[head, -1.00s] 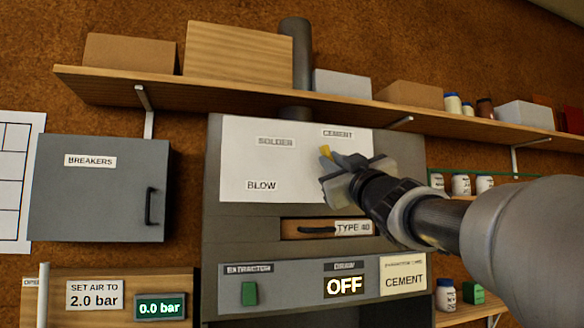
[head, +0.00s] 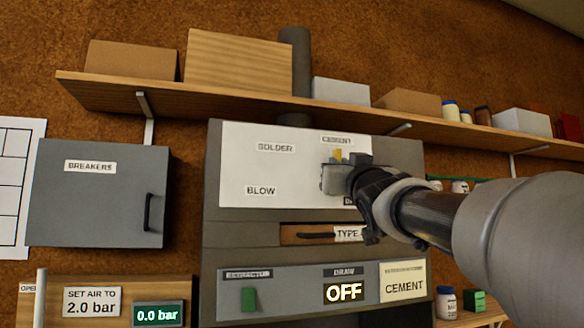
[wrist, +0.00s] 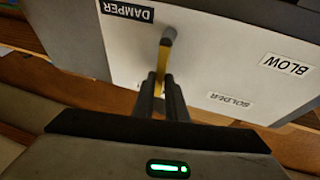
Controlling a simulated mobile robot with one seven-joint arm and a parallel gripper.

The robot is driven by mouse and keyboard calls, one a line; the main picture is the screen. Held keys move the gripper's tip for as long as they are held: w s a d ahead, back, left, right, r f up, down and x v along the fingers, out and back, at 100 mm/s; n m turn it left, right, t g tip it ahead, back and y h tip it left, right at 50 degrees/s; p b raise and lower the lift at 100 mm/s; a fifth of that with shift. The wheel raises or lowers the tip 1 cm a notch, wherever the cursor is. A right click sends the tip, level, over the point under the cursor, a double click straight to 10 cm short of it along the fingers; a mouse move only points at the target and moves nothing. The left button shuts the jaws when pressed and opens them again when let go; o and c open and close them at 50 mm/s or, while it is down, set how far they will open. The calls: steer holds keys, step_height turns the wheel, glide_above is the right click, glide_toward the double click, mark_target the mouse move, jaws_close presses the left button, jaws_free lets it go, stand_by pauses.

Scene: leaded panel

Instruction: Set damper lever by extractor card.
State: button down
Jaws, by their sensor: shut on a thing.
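The damper lever (head: 338,155) has a yellow part showing just below the CEMENT label (head: 337,140) on the white plate (head: 240,170). The plate also bears SOLDER and BLOW labels. My gripper (head: 338,178) is shut on the lever. In the wrist view my gripper's fingers (wrist: 162,95) close around the yellow lever (wrist: 164,60), near the upside-down DAMPER label (wrist: 128,12). The extractor card (head: 403,285) at lower right reads CEMENT. The draw display (head: 344,291) reads OFF. My gripper hides part of the plate's right side.
A green extractor switch (head: 249,299) sits on the lower panel. A drawer slot (head: 310,234) lies under the plate. A shelf with boxes (head: 240,95) runs above. A grey breaker box (head: 98,195) with a handle stands at left.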

steer(key=shift+r, duration=0.1)
steer(key=c, duration=1.8)
jaws_free()
steer(key=shift+o, duration=0.2)
steer(key=b+v, duration=0.4)
steer(key=v, duration=1.3)
steer(key=shift+s, duration=0.25)
